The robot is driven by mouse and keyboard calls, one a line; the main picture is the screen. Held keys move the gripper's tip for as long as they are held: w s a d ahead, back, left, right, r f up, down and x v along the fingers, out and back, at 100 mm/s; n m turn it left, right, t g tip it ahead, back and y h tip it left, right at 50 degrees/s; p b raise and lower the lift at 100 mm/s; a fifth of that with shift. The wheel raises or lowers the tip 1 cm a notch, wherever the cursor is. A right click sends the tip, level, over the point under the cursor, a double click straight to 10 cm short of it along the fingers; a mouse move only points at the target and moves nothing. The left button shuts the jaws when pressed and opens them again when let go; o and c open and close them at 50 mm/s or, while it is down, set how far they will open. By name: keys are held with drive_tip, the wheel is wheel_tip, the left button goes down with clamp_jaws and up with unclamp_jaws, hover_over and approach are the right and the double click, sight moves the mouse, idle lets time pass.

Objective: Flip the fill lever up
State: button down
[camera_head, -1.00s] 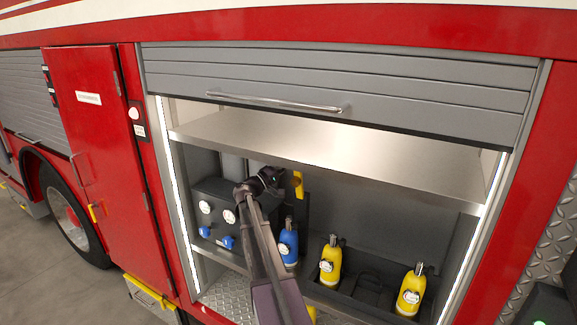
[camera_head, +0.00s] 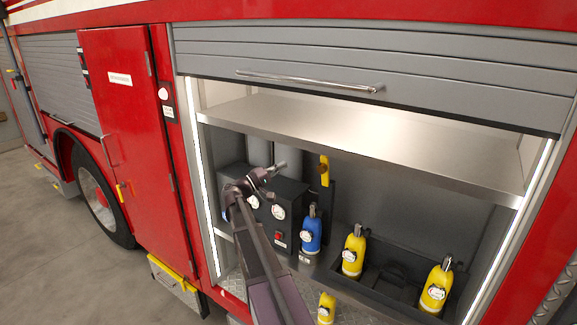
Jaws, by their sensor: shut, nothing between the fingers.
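A yellow lever (camera_head: 324,171), which appears to be the fill lever, stands roughly upright at the back of the open compartment, just right of the dark gauge panel (camera_head: 290,192). Its lower part meets a dark upright strip. My gripper (camera_head: 280,168) is shut and empty. It is to the left of the lever, in front of the panel's top, with a visible gap between them. My arm hides the left part of the panel.
A metal shelf (camera_head: 370,140) spans the compartment above the lever. A blue bottle (camera_head: 312,232) stands below the lever, with yellow bottles (camera_head: 353,251) to the right and low in front. A rolled-up shutter (camera_head: 400,75) is above. A red door (camera_head: 135,150) is at left.

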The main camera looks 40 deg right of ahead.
drive_tip(key=shift+a, duration=0.1)
idle(0.6)
drive_tip(key=s+a+f+n+t+y+b, duration=0.1)
drive_tip(key=s+a+f+y+b, duration=0.25)
drive_tip(key=f, duration=0.55)
drive_tip(key=s+a+f+t+y+b, duration=0.1)
drive_tip(key=s+a+f+y, duration=0.1)
drive_tip(key=a+f+y, duration=0.4)
drive_tip(key=s+a+f+n+t+y+b, duration=0.1)
drive_tip(key=s+a+f+y+b, duration=0.15)
drive_tip(key=a+f, duration=0.65)
drive_tip(key=s+a+f+y+b, duration=0.2)
drive_tip(key=s+a+f+y, duration=0.1)
drive_tip(key=a, duration=0.3)
drive_tip(key=s+a+f+n+y+b, duration=0.1)
drive_tip(key=s+a+f+y, duration=0.2)
drive_tip(key=a+f, duration=0.3)
drive_tip(key=s+a+f+n+y+b, duration=0.1)
drive_tip(key=s+a+f+y+b, duration=0.1)
drive_tip(key=a, duration=0.5)
wheel_tip(320, 180, down, 2)
drive_tip(key=shift+s+a+f+t+y+b, duration=0.2)
drive_tip(key=shift+s+a+t+y+b, duration=0.15)
drive_tip(key=shift+s+y, duration=0.5)
drive_tip(key=shift+s, duration=0.3)
